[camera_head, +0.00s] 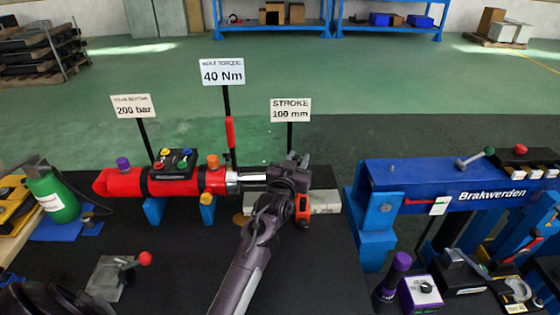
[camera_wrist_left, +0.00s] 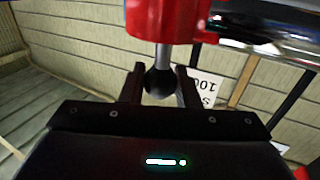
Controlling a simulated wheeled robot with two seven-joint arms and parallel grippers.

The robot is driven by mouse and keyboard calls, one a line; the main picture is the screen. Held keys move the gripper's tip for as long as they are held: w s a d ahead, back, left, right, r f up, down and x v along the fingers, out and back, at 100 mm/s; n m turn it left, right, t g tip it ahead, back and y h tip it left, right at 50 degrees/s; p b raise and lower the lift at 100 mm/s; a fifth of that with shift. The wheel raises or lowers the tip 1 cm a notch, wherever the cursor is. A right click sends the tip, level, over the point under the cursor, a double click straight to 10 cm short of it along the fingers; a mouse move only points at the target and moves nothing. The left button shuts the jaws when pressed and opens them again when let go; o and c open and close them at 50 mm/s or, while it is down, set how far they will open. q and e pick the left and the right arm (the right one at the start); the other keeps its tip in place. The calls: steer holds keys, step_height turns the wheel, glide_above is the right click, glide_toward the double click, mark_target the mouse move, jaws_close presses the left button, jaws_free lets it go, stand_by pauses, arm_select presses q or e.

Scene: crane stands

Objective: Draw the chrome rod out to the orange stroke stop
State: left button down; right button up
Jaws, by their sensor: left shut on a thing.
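The red cylinder (camera_head: 125,182) lies level on blue supports. The chrome rod (camera_head: 250,177) shows as a short bright length at its right end; it also crosses the upper right of the left wrist view (camera_wrist_left: 265,42). My left gripper (camera_head: 285,180) is at the rod's outer end and hides much of it. In the left wrist view my left gripper (camera_wrist_left: 160,88) is shut on a black ball knob (camera_wrist_left: 158,82), on a grey stem below a red block (camera_wrist_left: 168,20). An orange piece (camera_head: 303,208) shows beside my wrist; I cannot tell if it is the stroke stop. My right gripper is not in view.
The stroke sign (camera_head: 290,110) stands behind my gripper, with two more signs to its left. A grey block (camera_head: 325,202) lies just right of my wrist. A blue beam (camera_head: 420,180) on stands is further right.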

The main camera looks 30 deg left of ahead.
arm_select(q)
steer(key=shift+d, duration=0.2)
steer(key=shift+r, duration=0.1)
steer(key=c, duration=1.2)
jaws_free()
steer(key=shift+w+d, duration=0.1)
steer(key=shift+d, duration=0.05)
steer(key=shift+o, duration=0.3)
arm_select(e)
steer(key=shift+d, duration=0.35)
arm_select(q)
steer(key=shift+s+f, duration=0.2)
steer(key=shift+s, duration=0.35)
steer(key=s+d+b, duration=0.1)
steer(key=s, duration=0.5)
steer(key=shift+s+r, duration=0.15)
steer(key=shift+s, duration=0.15)
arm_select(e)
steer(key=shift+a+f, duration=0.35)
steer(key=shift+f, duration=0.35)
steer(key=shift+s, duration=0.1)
